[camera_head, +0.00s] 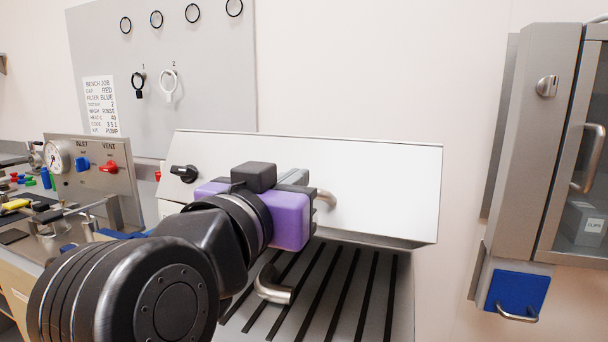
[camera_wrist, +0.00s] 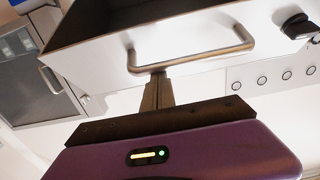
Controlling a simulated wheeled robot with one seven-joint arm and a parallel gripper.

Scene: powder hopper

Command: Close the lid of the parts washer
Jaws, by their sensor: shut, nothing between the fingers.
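The parts washer lid (camera_head: 385,185) is a pale, shallow box-like panel, raised and tilted above the washer's slatted basin (camera_head: 345,300), which is exposed. The lid's curved metal handle (camera_head: 327,198) shows partly beside my gripper. In the wrist view the whole handle (camera_wrist: 195,52) spans the lid's face (camera_wrist: 200,30). My gripper (camera_wrist: 157,78) is shut and empty, its fingertips close by one end of the handle. Whether they touch it or the lid, I cannot tell. In the head view my purple gripper body hides the fingertips and part of the lid.
A bent metal spout (camera_head: 272,287) stands over the basin. A black knob (camera_head: 185,173) is left of my gripper. A gauge panel (camera_head: 95,180) and a cluttered bench are at left. A glass-door cabinet (camera_head: 545,130) hangs at right, with a blue box front (camera_head: 517,290) below it.

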